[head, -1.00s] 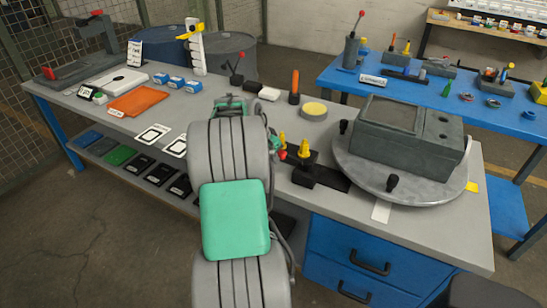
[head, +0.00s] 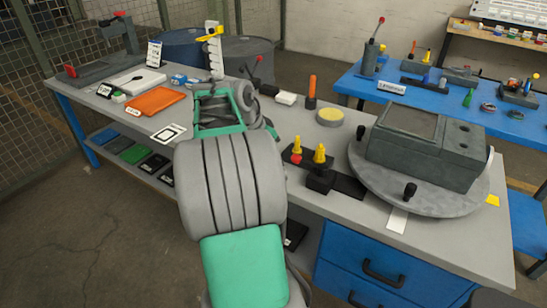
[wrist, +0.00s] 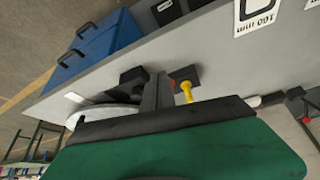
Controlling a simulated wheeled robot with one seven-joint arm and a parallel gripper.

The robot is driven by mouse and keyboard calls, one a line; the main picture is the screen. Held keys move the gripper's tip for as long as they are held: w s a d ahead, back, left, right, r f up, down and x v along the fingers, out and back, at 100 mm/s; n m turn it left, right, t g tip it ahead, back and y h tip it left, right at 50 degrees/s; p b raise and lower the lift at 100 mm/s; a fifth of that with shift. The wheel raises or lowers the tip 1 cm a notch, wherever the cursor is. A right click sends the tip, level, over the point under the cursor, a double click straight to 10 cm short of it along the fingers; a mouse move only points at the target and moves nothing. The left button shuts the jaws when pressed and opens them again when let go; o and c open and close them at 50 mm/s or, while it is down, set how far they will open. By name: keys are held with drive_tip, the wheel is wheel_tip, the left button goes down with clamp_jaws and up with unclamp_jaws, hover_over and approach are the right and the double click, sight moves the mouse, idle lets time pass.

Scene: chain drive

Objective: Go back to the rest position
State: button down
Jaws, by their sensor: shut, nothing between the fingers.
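My arm reaches up the middle of the head view, over the front of the grey workbench (head: 420,232). Its green-framed wrist end is above the bench. The fingertips cannot be made out there. In the wrist view my gripper (wrist: 160,88) shows as dark fingers above a black bar and green body. The fingers are together and hold nothing. Behind them are a yellow-topped piece (wrist: 186,90) and the bench (wrist: 215,45), seen tilted.
A grey housing (head: 425,145) sits on a round turntable (head: 375,190) at right. Yellow-topped pegs (head: 320,153) stand just right of my arm. An orange mat (head: 156,102) lies at left. A blue table (head: 400,97) stands behind. Open floor lies at front left.

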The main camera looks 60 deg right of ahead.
idle(0.3)
drive_tip(key=a+f+n+y, duration=0.3)
drive_tip(key=a+f+n, duration=0.65)
drive_tip(key=a, duration=0.35)
drive_tip(key=w+a+r+n+t+p, duration=0.1)
drive_tip(key=a+r+n, duration=0.2)
drive_tip(key=a, duration=0.7)
drive_tip(key=w+a+r+n+t+y+p, duration=0.1)
drive_tip(key=a+n, duration=0.3)
drive_tip(key=a, duration=0.6)
drive_tip(key=w+a+r+n+t+y+p, duration=0.1)
drive_tip(key=a+r+n, duration=0.3)
drive_tip(key=a, duration=0.6)
drive_tip(key=shift+w+a+r+t+p, duration=0.3)
drive_tip(key=shift+a+r+t, duration=0.1)
drive_tip(key=shift+t, duration=0.4)
